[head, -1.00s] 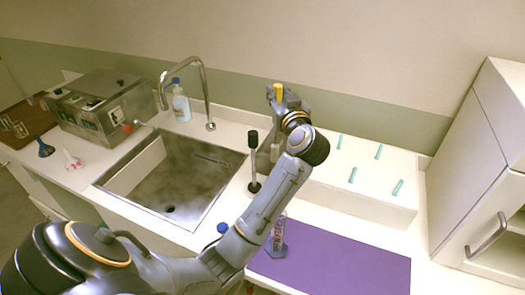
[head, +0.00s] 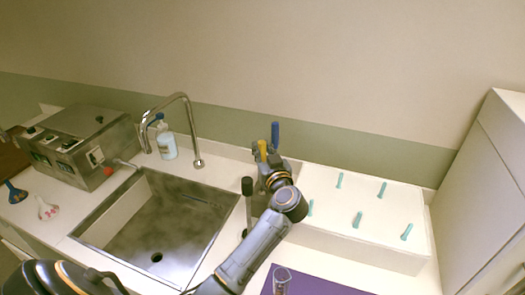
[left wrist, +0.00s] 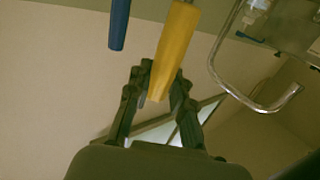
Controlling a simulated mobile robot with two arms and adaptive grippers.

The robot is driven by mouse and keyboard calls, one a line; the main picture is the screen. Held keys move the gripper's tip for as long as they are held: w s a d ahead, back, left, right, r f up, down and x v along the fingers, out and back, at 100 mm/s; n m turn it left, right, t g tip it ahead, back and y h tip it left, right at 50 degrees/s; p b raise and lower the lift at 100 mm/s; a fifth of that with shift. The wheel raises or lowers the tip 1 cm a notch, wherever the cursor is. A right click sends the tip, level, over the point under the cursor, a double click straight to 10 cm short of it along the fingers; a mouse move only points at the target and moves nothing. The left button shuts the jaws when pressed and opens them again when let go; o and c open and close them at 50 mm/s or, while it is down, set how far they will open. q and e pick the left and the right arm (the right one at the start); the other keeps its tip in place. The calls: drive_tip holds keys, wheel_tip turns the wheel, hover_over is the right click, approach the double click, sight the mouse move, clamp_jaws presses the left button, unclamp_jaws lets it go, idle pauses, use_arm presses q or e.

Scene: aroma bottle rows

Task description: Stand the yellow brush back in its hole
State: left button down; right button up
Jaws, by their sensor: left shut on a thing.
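The yellow brush (head: 263,150) shows only as its yellow handle. My left gripper (head: 265,170) is shut on it, behind the sink's right side. In the left wrist view the yellow handle (left wrist: 172,52) runs between the fingers (left wrist: 158,88), slightly tilted. A blue handle (head: 275,136) stands upright just right of the yellow one and apart from it; it also shows in the left wrist view (left wrist: 119,22). The brush's lower end and its hole are hidden behind my gripper and arm. My right gripper is not in view.
A black-topped rod (head: 247,187) stands close in front of my left gripper. A white block (head: 385,238) with several teal pegs is to the right. The sink (head: 158,228) and its tap (head: 187,110) are to the left. A purple mat (head: 310,284) lies in front.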

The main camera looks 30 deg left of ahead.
use_arm(q)
drive_tip(key=shift+s+d, duration=0.1)
drive_tip(key=shift+f, duration=0.1)
drive_tip(key=c, duration=1.6)
unclamp_jaws()
drive_tip(key=shift+f, duration=0.1)
drive_tip(key=shift+c, duration=0.2)
drive_tip(key=o, duration=0.4)
drive_tip(key=shift+o, duration=0.3)
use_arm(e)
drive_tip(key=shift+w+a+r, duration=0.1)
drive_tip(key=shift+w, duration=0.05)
